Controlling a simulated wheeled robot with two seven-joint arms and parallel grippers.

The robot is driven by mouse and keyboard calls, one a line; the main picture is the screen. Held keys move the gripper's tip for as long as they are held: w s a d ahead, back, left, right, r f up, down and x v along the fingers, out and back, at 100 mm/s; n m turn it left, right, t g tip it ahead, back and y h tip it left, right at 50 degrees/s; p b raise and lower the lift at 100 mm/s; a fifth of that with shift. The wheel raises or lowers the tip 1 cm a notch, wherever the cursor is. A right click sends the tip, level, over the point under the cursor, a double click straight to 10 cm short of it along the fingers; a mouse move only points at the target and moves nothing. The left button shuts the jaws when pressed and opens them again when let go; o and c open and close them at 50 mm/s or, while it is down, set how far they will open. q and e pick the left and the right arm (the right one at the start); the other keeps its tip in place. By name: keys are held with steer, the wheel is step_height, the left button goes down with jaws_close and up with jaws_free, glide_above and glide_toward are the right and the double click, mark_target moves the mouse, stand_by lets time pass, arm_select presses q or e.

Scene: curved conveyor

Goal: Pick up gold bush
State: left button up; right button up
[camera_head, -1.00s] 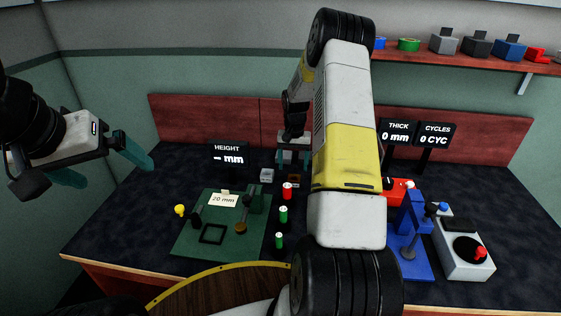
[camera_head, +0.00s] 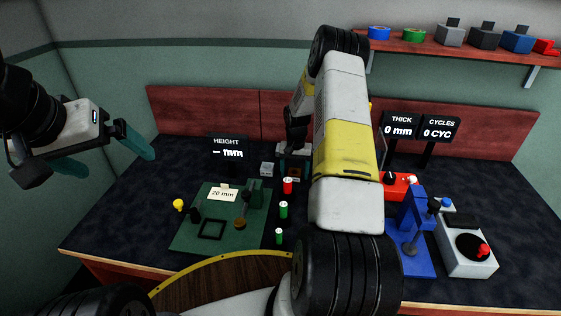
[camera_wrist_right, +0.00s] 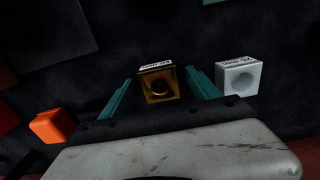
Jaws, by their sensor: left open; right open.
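The gold bush (camera_wrist_right: 158,85) is a small square gold block with a round dark hole and a white label. In the right wrist view it sits between the two teal fingers of my right gripper (camera_wrist_right: 160,78), with gaps at its sides. The gripper is open. In the head view my right gripper (camera_head: 293,160) is low over the back of the table, and the bush (camera_head: 293,173) shows as a small brownish patch between its fingers, partly hidden. My left gripper (camera_head: 105,160) is open and empty, in the air at the left.
A white bush (camera_wrist_right: 238,77) stands close beside the right gripper. An orange block (camera_wrist_right: 52,125) lies on the other side. Red and green cylinders (camera_head: 287,187) and a green fixture plate (camera_head: 190,235) are nearer. A blue press (camera_head: 414,220) stands right of my right arm.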

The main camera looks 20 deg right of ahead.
jaws_close()
steer(key=shift+r, duration=0.1)
